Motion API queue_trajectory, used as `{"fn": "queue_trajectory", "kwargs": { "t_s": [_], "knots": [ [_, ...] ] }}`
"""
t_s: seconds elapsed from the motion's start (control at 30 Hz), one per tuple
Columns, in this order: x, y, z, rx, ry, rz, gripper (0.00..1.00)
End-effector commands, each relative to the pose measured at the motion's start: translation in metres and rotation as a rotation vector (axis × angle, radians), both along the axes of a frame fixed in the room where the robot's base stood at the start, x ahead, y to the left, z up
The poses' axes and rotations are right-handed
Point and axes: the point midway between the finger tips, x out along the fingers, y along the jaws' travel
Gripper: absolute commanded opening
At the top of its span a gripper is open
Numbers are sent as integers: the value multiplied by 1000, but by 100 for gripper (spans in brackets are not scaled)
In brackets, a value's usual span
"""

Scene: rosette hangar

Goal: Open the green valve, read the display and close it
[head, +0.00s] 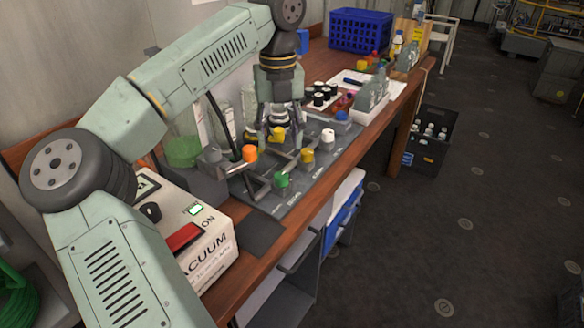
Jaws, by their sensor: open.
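The green valve (282,181) is a small green knob at the near edge of a grey valve panel (262,199) on the wooden bench. My gripper (278,134) points down over the far part of the panel, close to a yellow knob, with its fingers apart. The gripper is beyond the green valve and not on it. Orange (250,153), other yellow and white (328,135) knobs share the panel.
Glass bottles, one with green contents (183,150), stand behind the panel. Black-capped vials (322,96) and a blue crate (361,30) stand farther along the bench. A black crate (430,140) is on the floor.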

Motion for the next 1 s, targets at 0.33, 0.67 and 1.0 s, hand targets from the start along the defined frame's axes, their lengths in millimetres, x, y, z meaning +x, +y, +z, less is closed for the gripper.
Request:
{"fn": "queue_trajectory", "kwargs": {
  "t_s": [0.33, 0.67, 1.0],
  "knots": [
    [-1, -2, -62, -9, 3, -7, 48],
    [-1, -2, -97, -8, 0, -7, 48],
    [-1, -2, -99, -9, -1, -7, 44]
  ]
}}
